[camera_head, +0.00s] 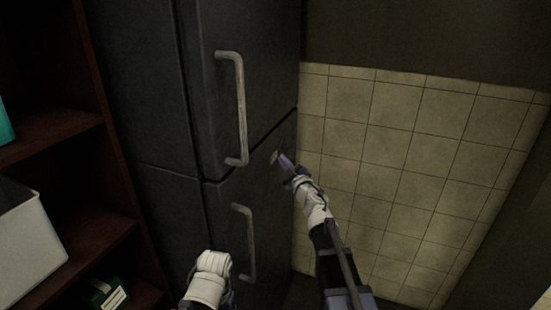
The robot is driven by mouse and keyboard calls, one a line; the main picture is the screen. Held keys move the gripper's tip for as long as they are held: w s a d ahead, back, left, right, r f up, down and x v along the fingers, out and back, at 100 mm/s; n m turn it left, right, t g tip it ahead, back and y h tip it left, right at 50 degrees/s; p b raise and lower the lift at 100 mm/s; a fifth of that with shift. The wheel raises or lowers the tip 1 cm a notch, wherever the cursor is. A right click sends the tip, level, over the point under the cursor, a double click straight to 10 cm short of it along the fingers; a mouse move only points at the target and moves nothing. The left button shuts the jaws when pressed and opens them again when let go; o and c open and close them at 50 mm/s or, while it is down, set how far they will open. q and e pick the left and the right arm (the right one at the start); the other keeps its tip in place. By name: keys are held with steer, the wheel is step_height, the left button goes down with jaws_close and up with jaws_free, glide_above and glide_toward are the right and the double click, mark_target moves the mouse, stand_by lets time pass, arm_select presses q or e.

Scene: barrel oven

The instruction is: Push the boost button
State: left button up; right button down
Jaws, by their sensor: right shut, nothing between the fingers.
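No boost button or barrel oven can be made out in this view. My right gripper (278,158) is shut and empty. It is extended forward in front of the lower door of a dark fridge (160,110), below the seam between its two doors. I cannot tell whether its tip touches the door. A white part of my left arm shows at the bottom, in front of the fridge; my left gripper is not visible.
The fridge has an upper handle (240,105) and a lower handle (249,240). A tiled wall (400,150) stands to the right. A dark wooden shelf (85,125) at the left holds a white box (25,240).

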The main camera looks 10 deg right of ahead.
steer(key=shift+w+a, duration=0.1)
steer(key=shift+w+a, duration=0.15)
steer(key=shift+a, duration=0.1)
stand_by(0.3)
stand_by(0.4)
steer(key=shift+s+d, duration=0.25)
steer(key=shift+d, duration=0.1)
stand_by(0.4)
steer(key=s+d, duration=0.2)
steer(key=d, duration=0.1)
steer(key=s+d, duration=0.1)
steer(key=d, duration=0.1)
steer(key=shift+s, duration=0.15)
steer(key=shift+m+h, duration=0.3)
